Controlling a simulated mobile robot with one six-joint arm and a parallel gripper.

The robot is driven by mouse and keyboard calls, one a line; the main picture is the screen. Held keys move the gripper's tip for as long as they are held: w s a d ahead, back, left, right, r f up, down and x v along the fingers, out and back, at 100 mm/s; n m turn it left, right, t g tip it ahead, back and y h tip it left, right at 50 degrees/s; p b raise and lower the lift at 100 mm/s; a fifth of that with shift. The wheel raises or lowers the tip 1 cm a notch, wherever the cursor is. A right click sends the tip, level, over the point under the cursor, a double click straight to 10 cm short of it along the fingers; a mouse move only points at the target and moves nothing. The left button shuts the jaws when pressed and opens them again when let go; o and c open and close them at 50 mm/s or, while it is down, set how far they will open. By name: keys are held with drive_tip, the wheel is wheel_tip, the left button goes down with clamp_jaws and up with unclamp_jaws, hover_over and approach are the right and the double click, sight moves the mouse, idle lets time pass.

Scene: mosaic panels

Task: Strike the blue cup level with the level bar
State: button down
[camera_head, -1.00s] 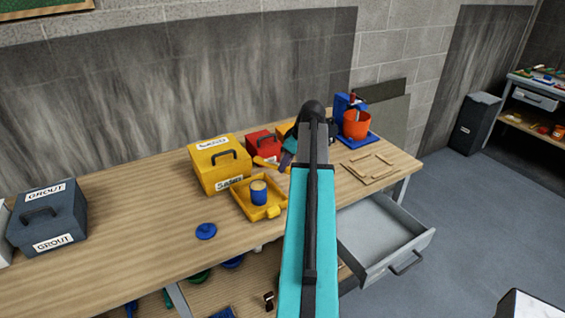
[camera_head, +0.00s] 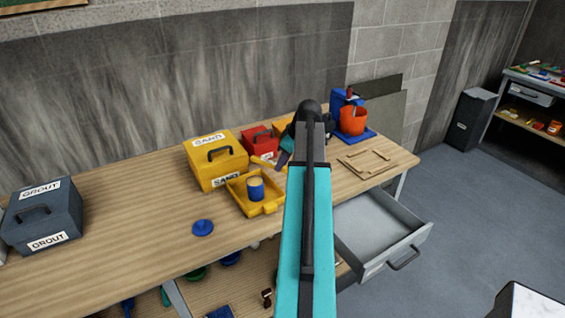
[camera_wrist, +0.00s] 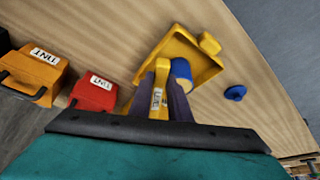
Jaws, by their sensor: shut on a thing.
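The blue cup (camera_head: 255,190) stands upright in the yellow tray (camera_head: 268,208), with tan fill showing at its top. In the wrist view the cup (camera_wrist: 181,70) is partly hidden behind one finger, and the tray (camera_wrist: 208,72) lies beyond the fingers. My gripper (camera_wrist: 161,80) is shut on the yellow level bar (camera_wrist: 160,82), which carries a small white label and sits between the two purple fingers. In the head view my arm hides most of the gripper. I cannot tell whether the bar touches the cup.
A yellow SAND box (camera_head: 215,162) stands behind the tray, with a red box (camera_head: 258,142) beside it. A blue lid (camera_head: 203,228) lies left of the tray. A grey GROUT box (camera_head: 42,218) is far left. An open drawer (camera_head: 385,235) juts out at right. The bench's left middle is clear.

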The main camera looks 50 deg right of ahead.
drive_tip(key=shift+f+b, duration=1.2)
drive_tip(key=shift+f, duration=0.9)
drive_tip(key=shift+s+a, duration=0.25)
drive_tip(key=shift+a, duration=1.6)
drive_tip(key=shift+s+a, duration=0.25)
drive_tip(key=shift+a, duration=1.55)
drive_tip(key=shift+s+a, duration=0.25)
drive_tip(key=shift+a, duration=1.6)
drive_tip(key=shift+r+p, duration=1.9)
drive_tip(key=shift+r, duration=0.75)
drive_tip(key=shift+r, duration=0.25)
